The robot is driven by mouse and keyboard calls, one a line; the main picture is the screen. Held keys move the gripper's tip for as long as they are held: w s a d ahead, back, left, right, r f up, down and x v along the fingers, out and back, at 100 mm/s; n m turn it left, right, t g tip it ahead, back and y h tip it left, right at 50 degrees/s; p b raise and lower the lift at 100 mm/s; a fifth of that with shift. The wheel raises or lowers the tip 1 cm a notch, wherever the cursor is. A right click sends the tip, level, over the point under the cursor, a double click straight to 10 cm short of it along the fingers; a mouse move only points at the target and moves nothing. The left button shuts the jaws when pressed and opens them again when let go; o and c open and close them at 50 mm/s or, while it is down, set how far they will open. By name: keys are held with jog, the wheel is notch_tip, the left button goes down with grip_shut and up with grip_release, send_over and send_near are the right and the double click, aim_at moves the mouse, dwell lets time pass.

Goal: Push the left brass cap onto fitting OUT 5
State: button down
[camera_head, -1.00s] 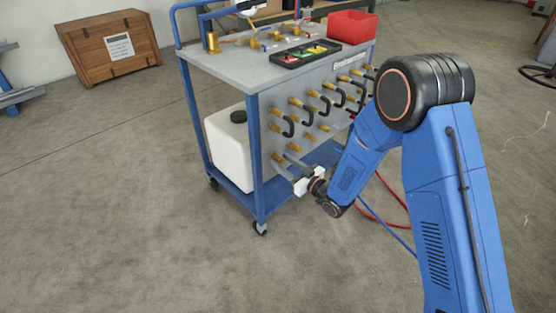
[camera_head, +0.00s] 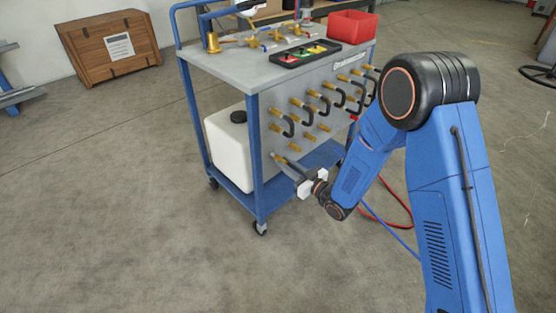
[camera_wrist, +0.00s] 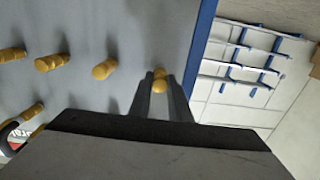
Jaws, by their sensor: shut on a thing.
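My gripper (camera_head: 288,163) is at the lower left of the grey panel on the cart's side. In the wrist view its two dark fingers (camera_wrist: 160,88) are shut on a small brass cap (camera_wrist: 160,84). Another brass piece (camera_wrist: 159,73) shows right behind the cap, in line with it; I cannot tell whether they touch or how far the cap is on. In the head view a brass fitting (camera_head: 279,158) shows at the fingertips. No fitting label is readable, so I cannot tell which one is OUT 5.
More brass fittings (camera_wrist: 104,69) stick out in a row to the left. Above, several fittings carry curved black hoses (camera_head: 311,107). The cart (camera_head: 263,170) has a blue leg close by, and a white tank (camera_head: 228,150) on its lower shelf. Open floor lies in front.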

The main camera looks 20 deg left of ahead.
jog(key=shift+v, duration=1.75)
jog(key=shift+v, duration=3)
